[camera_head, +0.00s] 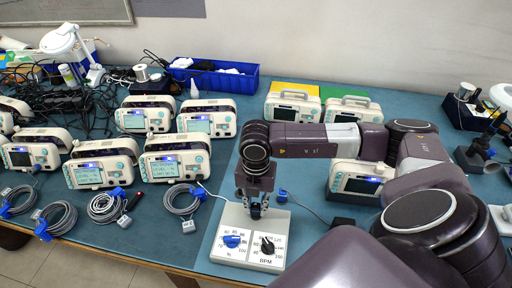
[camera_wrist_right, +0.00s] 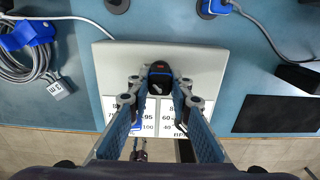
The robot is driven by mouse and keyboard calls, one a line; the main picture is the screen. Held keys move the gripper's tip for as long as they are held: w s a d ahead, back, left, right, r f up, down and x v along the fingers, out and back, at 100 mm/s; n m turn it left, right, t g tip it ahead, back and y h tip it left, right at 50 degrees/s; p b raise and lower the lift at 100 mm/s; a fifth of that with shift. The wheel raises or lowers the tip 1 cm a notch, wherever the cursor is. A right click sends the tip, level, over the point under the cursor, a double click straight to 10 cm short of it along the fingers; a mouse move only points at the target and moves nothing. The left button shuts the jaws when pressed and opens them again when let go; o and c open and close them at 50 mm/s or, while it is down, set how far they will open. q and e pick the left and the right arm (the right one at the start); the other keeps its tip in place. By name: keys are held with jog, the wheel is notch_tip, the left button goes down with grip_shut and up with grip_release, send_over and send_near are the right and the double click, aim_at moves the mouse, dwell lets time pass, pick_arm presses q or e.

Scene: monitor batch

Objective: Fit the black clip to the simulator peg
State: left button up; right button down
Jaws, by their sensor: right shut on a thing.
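The simulator (camera_head: 225,217) is a pale box near the table's front edge, with a blue dial (camera_head: 233,241) marked % and a black dial (camera_head: 267,245) marked BPM. My right gripper (camera_head: 255,209) points down over its back part. In the right wrist view my right gripper (camera_wrist_right: 160,83) is shut on the black clip (camera_wrist_right: 160,74), which has blue edges. The clip is over the bare upper part of the simulator (camera_wrist_right: 215,65). The peg is hidden, so I cannot tell whether the clip touches it. My left gripper is not in view.
Several patient monitors (camera_head: 177,158) stand to the left and behind. Coiled cables (camera_head: 183,200) with blue clips lie along the front left. A blue clip (camera_head: 281,195) on a cable lies right of the gripper. A blue bin (camera_head: 225,82) stands at the back.

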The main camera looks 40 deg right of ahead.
aim_at(256, 205)
jog(key=shift+f, duration=0.15)
jog(key=c, duration=1.7)
grip_release()
notch_tip(256, 205, up, 12)
jog(key=shift+r, duration=0.1)
